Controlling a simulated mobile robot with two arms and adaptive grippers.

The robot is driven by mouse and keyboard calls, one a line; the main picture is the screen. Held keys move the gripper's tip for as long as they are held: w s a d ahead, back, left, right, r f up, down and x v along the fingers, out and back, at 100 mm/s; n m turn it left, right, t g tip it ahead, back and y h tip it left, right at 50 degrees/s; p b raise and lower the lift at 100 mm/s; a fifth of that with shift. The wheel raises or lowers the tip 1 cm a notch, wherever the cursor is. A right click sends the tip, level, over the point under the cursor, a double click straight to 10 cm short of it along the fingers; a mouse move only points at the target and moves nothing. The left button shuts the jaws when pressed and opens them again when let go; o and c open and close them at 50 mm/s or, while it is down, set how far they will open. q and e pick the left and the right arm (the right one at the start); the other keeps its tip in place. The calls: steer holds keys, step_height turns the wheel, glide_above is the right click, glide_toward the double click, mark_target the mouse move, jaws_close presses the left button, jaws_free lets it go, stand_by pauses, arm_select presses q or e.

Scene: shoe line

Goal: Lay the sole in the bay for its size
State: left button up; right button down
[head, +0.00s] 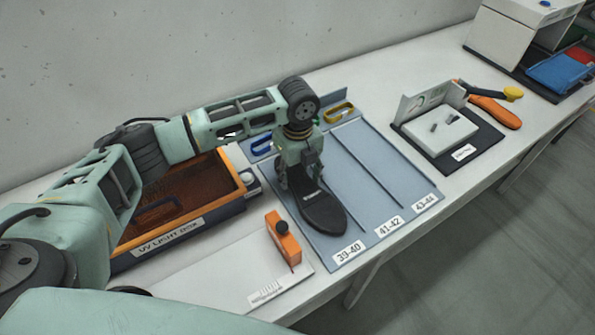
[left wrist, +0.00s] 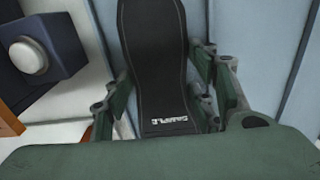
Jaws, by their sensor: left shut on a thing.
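A black shoe sole (head: 322,212) with white lettering is in my left gripper (head: 300,186), over the leftmost bay of the blue-grey sorting tray (head: 398,170). That bay has the label 39-40 (head: 348,251). In the left wrist view the sole (left wrist: 155,60) runs lengthwise between the fingers of my left gripper (left wrist: 160,105), with "SAMPLE" printed near the palm. I cannot tell whether the sole touches the tray floor. The other bays, labelled 41-42 (head: 388,225) and 43-44 (head: 427,202), look empty. My right gripper is not in view.
An orange-brown UV light box (head: 190,215) stands left of the tray, partly behind my left arm. An orange gauge (head: 283,238) on a white plate is in front. A dark-based station (head: 450,135) with an orange-handled tool (head: 495,110) lies right. A wall runs behind.

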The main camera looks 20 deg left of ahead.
arm_select(q)
steer(key=shift+f, duration=0.35)
steer(key=o, duration=1.4)
step_height(320, 180, up, 12)
